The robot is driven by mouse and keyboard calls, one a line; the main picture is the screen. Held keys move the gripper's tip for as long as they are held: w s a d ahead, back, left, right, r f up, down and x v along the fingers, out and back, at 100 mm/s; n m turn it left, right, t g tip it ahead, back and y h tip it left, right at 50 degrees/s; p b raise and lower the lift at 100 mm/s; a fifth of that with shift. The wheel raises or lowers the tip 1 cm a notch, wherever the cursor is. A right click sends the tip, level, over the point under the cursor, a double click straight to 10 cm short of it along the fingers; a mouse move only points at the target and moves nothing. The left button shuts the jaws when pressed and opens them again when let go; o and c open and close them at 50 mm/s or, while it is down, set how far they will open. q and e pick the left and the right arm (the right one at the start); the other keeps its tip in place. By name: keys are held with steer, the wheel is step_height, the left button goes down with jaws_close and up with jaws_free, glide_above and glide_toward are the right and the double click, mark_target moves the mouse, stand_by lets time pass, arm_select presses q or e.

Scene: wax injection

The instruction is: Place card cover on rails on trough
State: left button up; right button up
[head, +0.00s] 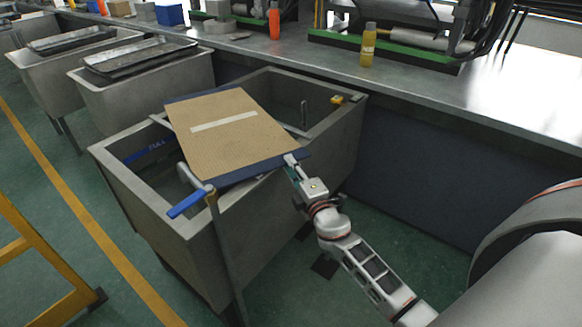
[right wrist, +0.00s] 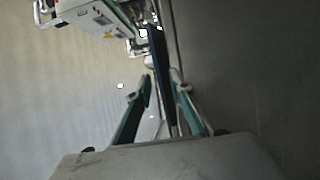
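The card cover (head: 225,150) is a brown board with a pale strip across it and dark blue borders. In the head view it lies across the middle of the grey trough (head: 110,165), with its near blue edge by the front rim. My right gripper (head: 291,160) is at the near right corner of the cover. My left gripper is not in view.
Other troughs (head: 145,85) stand at back left. A steel bench (head: 480,100) runs behind, with a yellow bottle (head: 368,45). A yellow frame (head: 30,250) is at lower left.

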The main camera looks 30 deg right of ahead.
steer(key=s+a+b, duration=0.1)
steer(key=s, duration=1)
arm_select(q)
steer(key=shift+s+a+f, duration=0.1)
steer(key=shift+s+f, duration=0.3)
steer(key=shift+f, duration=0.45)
arm_select(e)
steer(key=s+a+f+m+g+y, duration=0.2)
steer(key=s+a+f+m+g, duration=0.2)
steer(key=s+f, duration=0.7)
steer(key=s+a+f+m+g+y, duration=0.2)
steer(key=s+a+f+m+g, duration=0.1)
steer(key=s+a+f+m, duration=0.5)
steer(key=s+a+f, duration=0.2)
steer(key=s+f, duration=0.1)
steer(key=shift+s+g, duration=0.15)
steer(key=shift+g, duration=0.25)
